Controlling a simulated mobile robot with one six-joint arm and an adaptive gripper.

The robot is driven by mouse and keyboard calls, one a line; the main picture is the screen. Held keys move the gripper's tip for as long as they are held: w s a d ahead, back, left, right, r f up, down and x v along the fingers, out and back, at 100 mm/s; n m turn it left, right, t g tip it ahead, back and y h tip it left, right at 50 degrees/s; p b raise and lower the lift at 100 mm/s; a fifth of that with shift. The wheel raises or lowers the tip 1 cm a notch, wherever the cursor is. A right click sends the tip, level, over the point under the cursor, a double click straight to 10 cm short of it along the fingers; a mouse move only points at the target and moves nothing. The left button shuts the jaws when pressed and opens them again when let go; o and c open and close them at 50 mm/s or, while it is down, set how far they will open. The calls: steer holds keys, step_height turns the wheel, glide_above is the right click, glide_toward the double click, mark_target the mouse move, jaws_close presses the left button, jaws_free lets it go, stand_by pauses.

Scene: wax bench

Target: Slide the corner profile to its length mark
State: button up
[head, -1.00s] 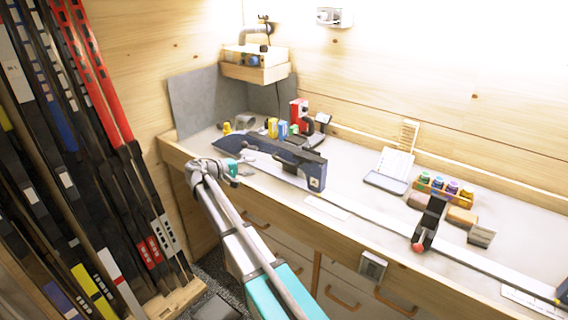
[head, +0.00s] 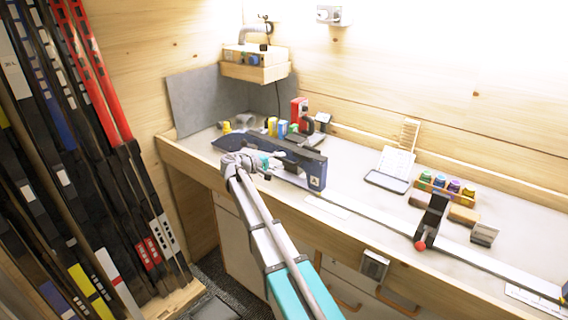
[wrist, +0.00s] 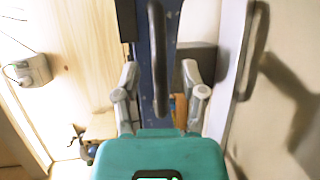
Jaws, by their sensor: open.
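A long dark blue profile (head: 314,172) with a white mark on its end face lies on the bench at left; I take it as the corner profile. A dark bar-like handle (wrist: 158,60) stands along it. My gripper (head: 272,163) is at the profile's near side, covering part of it. In the wrist view my gripper (wrist: 160,98) is open, its grey fingers on either side of the blue profile (wrist: 161,100) and handle; contact cannot be told. A pale strip (head: 328,207) lies on the bench right of the profile, another (head: 530,298) at far right. Which is the length mark is unclear.
A pale rail (head: 375,217) runs right from the profile to a black clamp (head: 433,218) with a red knob. A ski rack (head: 80,170) fills the left.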

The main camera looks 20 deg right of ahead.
steer(key=shift+x, duration=1)
jaws_close()
